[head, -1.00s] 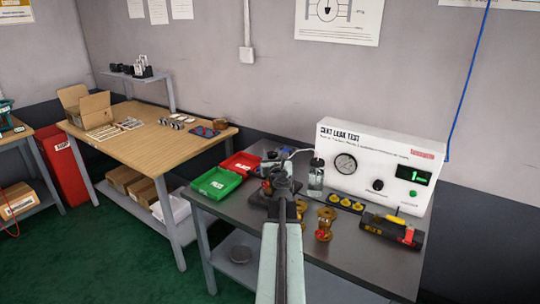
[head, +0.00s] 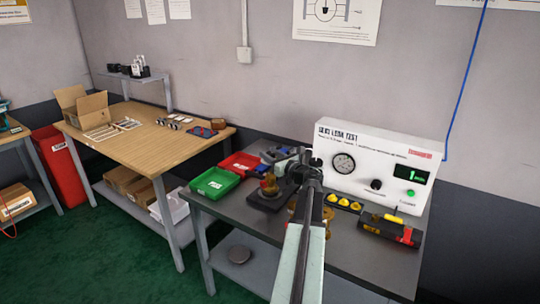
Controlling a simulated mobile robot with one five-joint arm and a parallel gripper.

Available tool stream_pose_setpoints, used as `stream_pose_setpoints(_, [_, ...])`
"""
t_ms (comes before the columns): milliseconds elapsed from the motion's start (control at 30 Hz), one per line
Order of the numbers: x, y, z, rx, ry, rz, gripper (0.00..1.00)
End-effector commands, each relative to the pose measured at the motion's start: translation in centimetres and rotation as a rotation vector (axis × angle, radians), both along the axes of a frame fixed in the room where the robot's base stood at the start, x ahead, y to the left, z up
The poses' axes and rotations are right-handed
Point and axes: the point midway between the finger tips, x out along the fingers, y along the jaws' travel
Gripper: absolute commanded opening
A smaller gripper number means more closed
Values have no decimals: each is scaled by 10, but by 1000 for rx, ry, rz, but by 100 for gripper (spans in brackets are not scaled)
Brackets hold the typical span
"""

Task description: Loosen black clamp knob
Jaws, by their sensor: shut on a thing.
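My gripper (head: 307,168) is at the right side of the clamp fixture (head: 266,201) on the dark metal bench. It is seen from behind, and its jaws are shut. A dark shape at the jaws appears to be the black clamp knob, but my gripper and arm hide its outline. A brass valve (head: 269,187) stands upright on the fixture's dark base, left of my gripper. I cannot tell how far the knob is turned.
The white leak test box (head: 372,165) stands behind, right of my gripper. Green (head: 213,183) and red (head: 241,163) trays lie to the left. Several yellow parts (head: 344,204) and a dark tool holder (head: 389,231) are at the right. My arm partly hides another brass part.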

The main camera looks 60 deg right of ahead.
Motion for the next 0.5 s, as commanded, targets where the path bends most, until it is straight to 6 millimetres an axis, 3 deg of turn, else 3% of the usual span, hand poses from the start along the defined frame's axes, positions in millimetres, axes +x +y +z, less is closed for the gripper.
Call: stream_pose_setpoints(500, [0, -6, -1, -1, 4, 486, 0])
